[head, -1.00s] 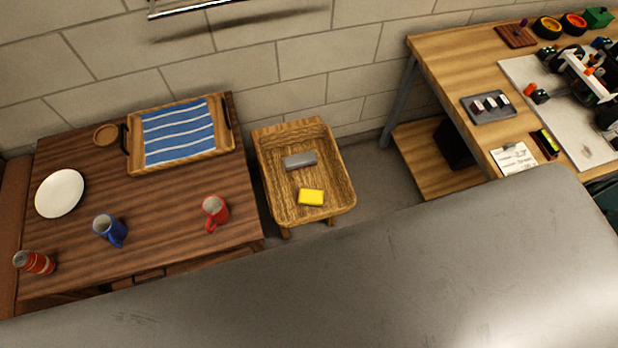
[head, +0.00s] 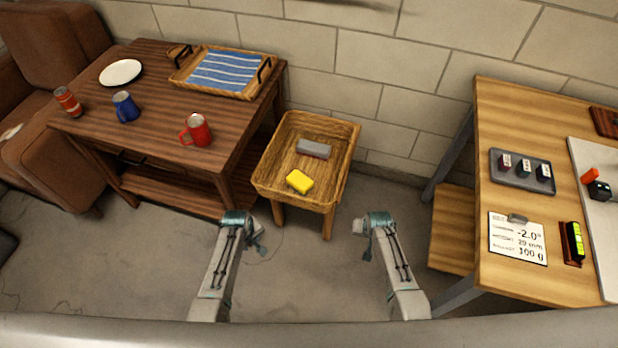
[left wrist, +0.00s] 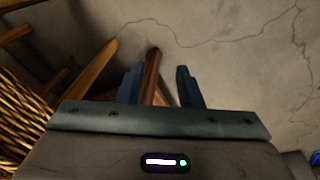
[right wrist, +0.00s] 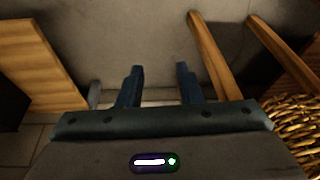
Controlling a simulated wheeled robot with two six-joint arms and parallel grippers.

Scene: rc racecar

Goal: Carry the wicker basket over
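The wicker basket (head: 281,194) is a shallow woven tray on wooden legs, standing on the floor between the two tables in the head view. A yellow block (head: 299,182) and a grey block (head: 314,148) lie in it. Its weave shows at the left edge of the left wrist view (left wrist: 22,110) and the right edge of the right wrist view (right wrist: 298,122). My left gripper (left wrist: 160,85) is open and empty, low in front of the basket's left side. My right gripper (right wrist: 158,85) is open and empty, in front and to its right. Neither touches the basket.
A dark wooden table (head: 160,140) with mugs, a can, a plate and a tray (head: 245,90) stands close at the left. A light wooden workbench (head: 500,185) with a lower shelf (head: 452,225) stands at the right. Bare floor lies in front; a block wall is behind.

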